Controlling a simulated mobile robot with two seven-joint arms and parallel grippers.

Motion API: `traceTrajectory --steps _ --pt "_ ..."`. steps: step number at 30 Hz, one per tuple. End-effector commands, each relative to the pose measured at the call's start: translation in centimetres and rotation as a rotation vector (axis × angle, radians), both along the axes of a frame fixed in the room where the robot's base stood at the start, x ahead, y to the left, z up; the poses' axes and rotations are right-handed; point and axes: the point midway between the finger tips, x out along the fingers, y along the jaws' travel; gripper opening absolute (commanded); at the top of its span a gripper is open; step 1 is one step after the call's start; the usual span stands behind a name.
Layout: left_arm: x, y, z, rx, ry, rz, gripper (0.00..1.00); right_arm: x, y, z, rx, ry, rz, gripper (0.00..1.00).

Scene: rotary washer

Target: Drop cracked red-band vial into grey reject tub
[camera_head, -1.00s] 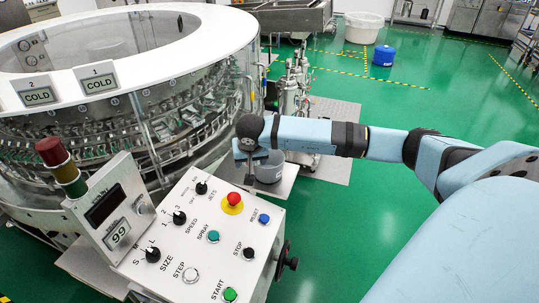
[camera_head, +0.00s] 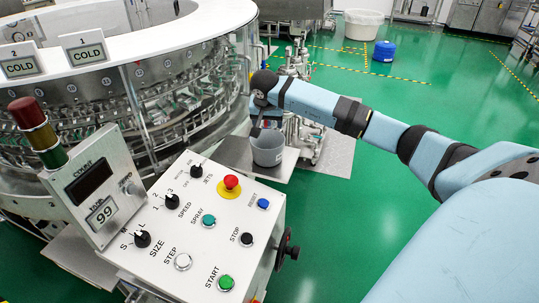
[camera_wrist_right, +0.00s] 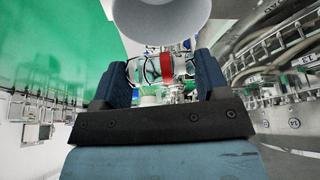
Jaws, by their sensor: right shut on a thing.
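The clear vial with a red band (camera_wrist_right: 165,66) lies crosswise between the two fingers of my right gripper (camera_wrist_right: 163,74) in the right wrist view. Dark lines show on its glass. The right gripper is shut on it. The grey reject tub (camera_head: 267,150) stands on a small shelf beside the washer in the head view. My right gripper (camera_head: 258,122) is at the tub's upper left edge in that view, and the vial cannot be made out there. The tub's grey underside and wall (camera_wrist_right: 160,18) show at the top of the wrist view. My left gripper is not in view.
The round washer (camera_head: 130,95) with its glass wall stands to the left. The white control panel (camera_head: 205,225) with knobs and buttons is in front of the tub. Metal pipework (camera_head: 300,60) stands behind the tub.

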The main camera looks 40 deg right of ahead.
Motion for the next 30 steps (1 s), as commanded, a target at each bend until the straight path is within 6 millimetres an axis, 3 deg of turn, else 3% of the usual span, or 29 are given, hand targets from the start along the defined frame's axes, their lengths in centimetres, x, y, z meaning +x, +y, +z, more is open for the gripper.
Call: traceTrajectory --steps 3,11,12,16,25,30 --pt "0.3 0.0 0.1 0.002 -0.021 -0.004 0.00 0.0 0.0 -1.2 0.002 0.000 -0.001 0.46" --pt "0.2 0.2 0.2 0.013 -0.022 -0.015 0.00 0.0 0.0 -1.2 0.000 0.000 0.000 0.46" --pt "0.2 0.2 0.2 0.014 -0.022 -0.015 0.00 0.0 0.0 -1.2 0.000 0.000 0.000 0.70" --pt "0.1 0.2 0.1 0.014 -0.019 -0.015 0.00 0.0 0.0 -1.2 0.000 0.000 0.000 0.98" --pt "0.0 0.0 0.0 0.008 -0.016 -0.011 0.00 0.0 0.0 -1.0 0.000 -0.001 0.000 0.98" --pt "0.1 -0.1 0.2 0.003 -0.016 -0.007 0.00 -0.4 0.5 0.9 -0.002 -0.004 0.001 0.98"
